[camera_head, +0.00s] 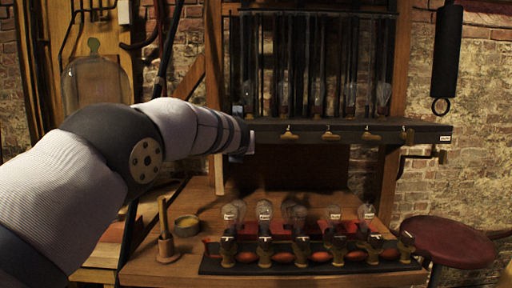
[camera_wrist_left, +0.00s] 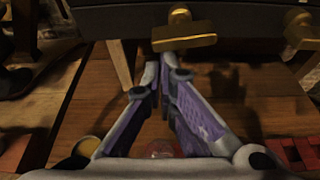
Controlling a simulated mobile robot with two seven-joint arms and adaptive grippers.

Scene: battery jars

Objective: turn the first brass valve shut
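A row of brass valves, one of them (camera_head: 289,133), lines the front of the dark shelf (camera_head: 430,130) in the head view. In the left wrist view one brass valve (camera_wrist_left: 186,36) with a wide bar handle is just beyond my left gripper (camera_wrist_left: 165,65); a second valve (camera_wrist_left: 300,32) is to its right. The fingers slope together to a narrow V at the tips, just below the handle's left part, and hold nothing visible. I cannot tell whether they touch the handle. In the head view my left arm hides the shelf's left end. My right gripper is out of view.
Below the shelf is a wooden bench (camera_head: 190,262) with several glass bulbs on a dark base (camera_head: 212,264), a wooden-handled tool (camera_head: 166,240) and a round tin (camera_head: 187,226). A red stool (camera_head: 440,240) stands at right. A glass jar (camera_head: 93,85) is at upper left.

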